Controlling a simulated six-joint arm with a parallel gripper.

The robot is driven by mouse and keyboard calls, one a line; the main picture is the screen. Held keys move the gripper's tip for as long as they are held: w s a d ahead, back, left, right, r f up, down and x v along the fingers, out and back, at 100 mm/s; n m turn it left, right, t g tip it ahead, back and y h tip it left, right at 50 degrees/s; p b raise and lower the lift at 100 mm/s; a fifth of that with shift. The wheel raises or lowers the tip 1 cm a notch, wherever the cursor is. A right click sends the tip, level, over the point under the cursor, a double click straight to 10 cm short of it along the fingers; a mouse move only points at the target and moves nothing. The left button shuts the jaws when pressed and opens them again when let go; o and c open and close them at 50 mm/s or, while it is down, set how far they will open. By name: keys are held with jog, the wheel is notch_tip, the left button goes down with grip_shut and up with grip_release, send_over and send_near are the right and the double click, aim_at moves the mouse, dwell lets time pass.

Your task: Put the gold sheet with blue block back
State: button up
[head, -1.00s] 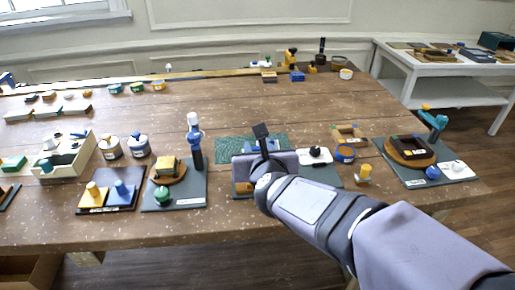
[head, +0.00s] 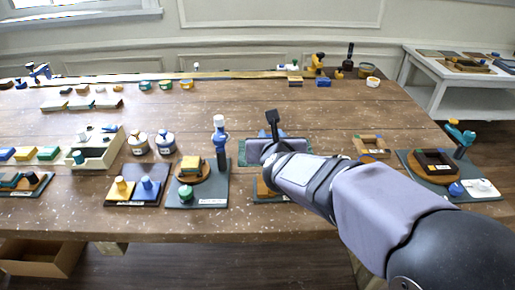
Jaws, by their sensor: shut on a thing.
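My gripper (head: 277,146) is over the middle of the brown table, above a green mat and a dark board. It is shut, with its fingertips mostly hidden behind my wrist. A bit of blue (head: 281,133) shows just beyond it, which looks like part of the gold sheet with blue block. The gold part is hidden, and I cannot tell how it sits in the jaws.
The dark board (head: 262,199) under my arm carries an orange-brown piece. A board with a blue-and-white upright tool (head: 220,140) stands close on the left. A board with a round brown stand (head: 436,167) is at the right. The table behind my gripper is fairly clear.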

jog(key=w+a+f+p, duration=0.1)
jog(key=w+a+p, duration=0.3)
jog(key=w, duration=0.7)
jog(key=shift+s+f+p, duration=0.2)
jog(key=shift+f+p, duration=0.45)
jog(key=shift+f, duration=4.35)
jog(key=shift+f+b, duration=0.25)
jog(key=shift+b, duration=0.1)
jog(key=o, duration=1)
jog(key=shift+r, duration=0.15)
